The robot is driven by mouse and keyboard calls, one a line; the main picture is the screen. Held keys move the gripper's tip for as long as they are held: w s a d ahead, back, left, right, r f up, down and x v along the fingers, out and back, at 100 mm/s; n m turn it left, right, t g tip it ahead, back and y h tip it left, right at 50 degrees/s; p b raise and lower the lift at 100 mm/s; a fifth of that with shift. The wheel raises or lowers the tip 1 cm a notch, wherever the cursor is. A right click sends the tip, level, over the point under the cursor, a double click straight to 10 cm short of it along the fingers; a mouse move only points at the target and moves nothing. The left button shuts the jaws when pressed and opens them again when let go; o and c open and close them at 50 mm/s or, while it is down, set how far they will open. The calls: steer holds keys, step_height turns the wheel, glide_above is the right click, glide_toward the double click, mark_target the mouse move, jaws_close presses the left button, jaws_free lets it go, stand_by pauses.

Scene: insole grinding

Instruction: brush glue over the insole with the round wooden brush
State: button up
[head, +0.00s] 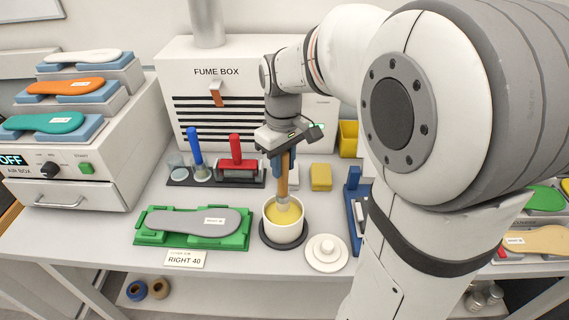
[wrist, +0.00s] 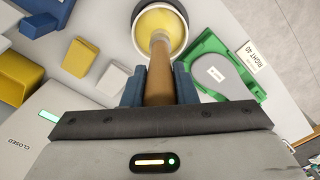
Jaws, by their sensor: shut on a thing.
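My gripper (head: 283,156) is shut on the round wooden brush (head: 284,180), which it holds upright. The brush's bristle end is down in a white pot of yellow glue (head: 283,233). In the wrist view the brush (wrist: 158,75) runs between the two blue fingers (wrist: 159,86) toward the glue pot (wrist: 160,25). The grey insole (head: 186,221) lies in a green tray (head: 152,238) left of the pot, with a small white label on it. The insole also shows in the wrist view (wrist: 221,78). How deep the bristles sit is hidden.
The pot's white lid (head: 326,252) lies right of it. A "RIGHT 40" card (head: 184,259) stands before the tray. Behind are a blue-handled tool (head: 196,155), a red-handled roller (head: 237,160) and a yellow block (head: 321,177). The fume box (head: 210,75) stands at the back.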

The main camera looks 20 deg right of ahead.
steer(key=shift+r+p, duration=1.45)
steer(key=shift+r, duration=0.8)
steer(key=shift+f, duration=0.15)
